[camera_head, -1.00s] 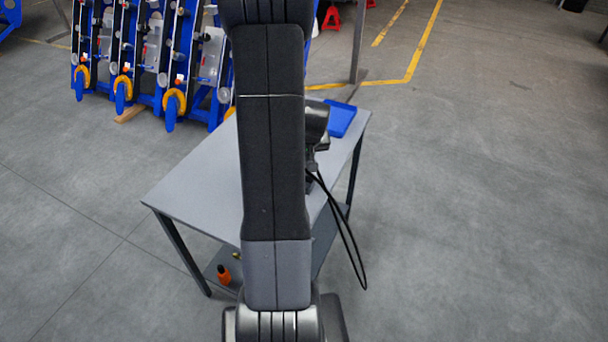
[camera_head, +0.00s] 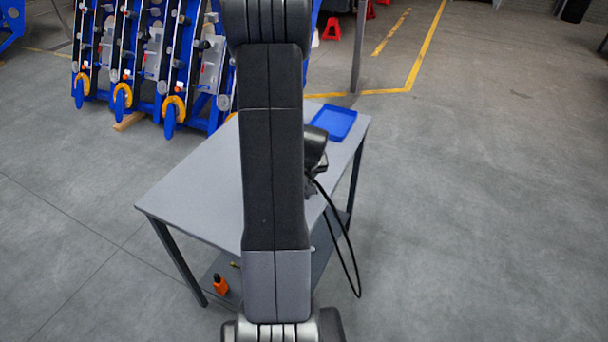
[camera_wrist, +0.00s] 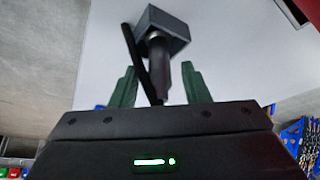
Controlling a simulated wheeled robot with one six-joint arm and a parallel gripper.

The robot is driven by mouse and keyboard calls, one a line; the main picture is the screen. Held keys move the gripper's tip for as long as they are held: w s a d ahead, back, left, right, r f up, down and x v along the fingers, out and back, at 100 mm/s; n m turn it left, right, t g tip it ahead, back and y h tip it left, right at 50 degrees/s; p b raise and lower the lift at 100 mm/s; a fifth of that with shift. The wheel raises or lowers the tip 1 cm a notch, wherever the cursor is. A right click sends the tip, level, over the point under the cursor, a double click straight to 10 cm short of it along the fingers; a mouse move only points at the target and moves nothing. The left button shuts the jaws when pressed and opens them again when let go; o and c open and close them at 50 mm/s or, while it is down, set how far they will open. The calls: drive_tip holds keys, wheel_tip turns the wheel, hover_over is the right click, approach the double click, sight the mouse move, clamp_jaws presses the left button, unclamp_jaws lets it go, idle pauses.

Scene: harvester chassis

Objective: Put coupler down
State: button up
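The coupler (camera_wrist: 163,40) seems to be the dark grey part with a square block at its far end and a round shaft. In the wrist view its shaft runs between the green fingers of my gripper (camera_wrist: 160,80). The fingers stand apart, with a visible gap on each side of the shaft. A thin black bar (camera_wrist: 138,62) slants beside it. A pale surface lies behind it; I cannot tell whether the coupler touches it. In the head view my arm covers the middle of the table, and the fingertips and coupler are hidden.
The grey table (camera_head: 190,190) has a clear left part. A blue tray (camera_head: 334,122) lies at its far right corner. An orange bottle (camera_head: 220,284) stands on the lower shelf. Blue racks (camera_head: 150,60) stand behind. Open floor lies to the right.

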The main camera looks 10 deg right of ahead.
drive_tip(key=v, duration=1.2)
drive_tip(key=shift+r, duration=0.1)
